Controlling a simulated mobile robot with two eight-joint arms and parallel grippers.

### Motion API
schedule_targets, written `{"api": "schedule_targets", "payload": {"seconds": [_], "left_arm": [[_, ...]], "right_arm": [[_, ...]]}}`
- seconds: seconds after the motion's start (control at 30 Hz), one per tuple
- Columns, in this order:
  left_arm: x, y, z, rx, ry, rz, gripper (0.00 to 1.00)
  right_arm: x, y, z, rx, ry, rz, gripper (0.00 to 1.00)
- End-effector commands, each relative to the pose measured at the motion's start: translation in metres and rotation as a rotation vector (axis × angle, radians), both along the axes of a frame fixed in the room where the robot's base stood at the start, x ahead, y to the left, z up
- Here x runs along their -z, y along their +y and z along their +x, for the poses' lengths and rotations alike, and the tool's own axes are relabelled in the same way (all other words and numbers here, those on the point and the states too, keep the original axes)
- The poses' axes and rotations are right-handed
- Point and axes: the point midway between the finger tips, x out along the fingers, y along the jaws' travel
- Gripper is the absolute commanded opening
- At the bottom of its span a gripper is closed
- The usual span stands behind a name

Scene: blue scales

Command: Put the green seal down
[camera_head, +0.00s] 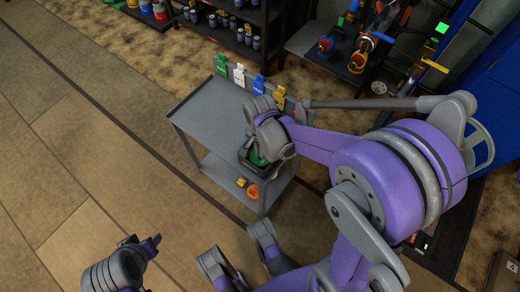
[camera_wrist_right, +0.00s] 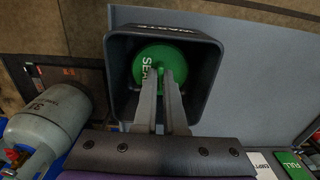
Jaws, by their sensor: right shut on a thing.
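The green seal (camera_wrist_right: 152,57) is a round disc with white lettering. In the right wrist view it is between the fingertips of my right gripper (camera_wrist_right: 161,75), which is shut on it. Both are within the outline of a dark square bin (camera_wrist_right: 199,45) marked WASTE; I cannot tell whether the seal touches the bottom. In the head view the right gripper (camera_head: 256,158) is over the bin on the grey cart (camera_head: 205,105), and a bit of the green seal (camera_head: 257,159) shows. My left gripper (camera_head: 152,242) is low at the left, away from the cart; its jaws are unclear.
Coloured cards, including a green one (camera_head: 221,64) and a blue one (camera_head: 258,84), stand along the cart's back edge. An orange item (camera_head: 252,191) is on the lower level. A grey gas cylinder (camera_wrist_right: 47,122) shows in the wrist view. The floor left of the cart is clear.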

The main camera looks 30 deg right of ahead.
Motion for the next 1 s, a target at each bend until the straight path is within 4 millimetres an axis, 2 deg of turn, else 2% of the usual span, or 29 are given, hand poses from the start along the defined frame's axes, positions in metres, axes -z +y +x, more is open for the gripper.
{"api": "schedule_targets", "payload": {"seconds": [0.03, 0.17, 0.43, 0.57, 0.67, 1.0], "left_arm": [[0.001, 0.0, 0.0, 0.0, 0.0, 0.0, 0.5], [0.001, 0.0, 0.0, 0.0, 0.0, 0.0, 0.5], [0.0, 0.0, 0.0, 0.0, 0.0, 0.0, 0.5], [-0.005, 0.0, -0.001, 0.0, -0.002, 0.0, 0.5], [-0.011, 0.0, -0.001, 0.0, -0.004, 0.0, 0.5], [-0.039, 0.0, -0.003, 0.0, -0.013, 0.0, 0.5]], "right_arm": [[0.001, 0.0, 0.0, 0.0, 0.0, 0.0, 0.14], [0.001, 0.0, 0.0, 0.0, 0.0, 0.0, 0.37], [0.0, 0.0, 0.0, 0.0, 0.0, 0.0, 0.38], [-0.008, 0.0, 0.0, 0.0, -0.001, 0.0, 0.38], [-0.023, 0.0, 0.0, 0.0, -0.001, 0.0, 0.38], [-0.096, 0.0, 0.0, 0.0, 0.0, 0.0, 0.38]]}}
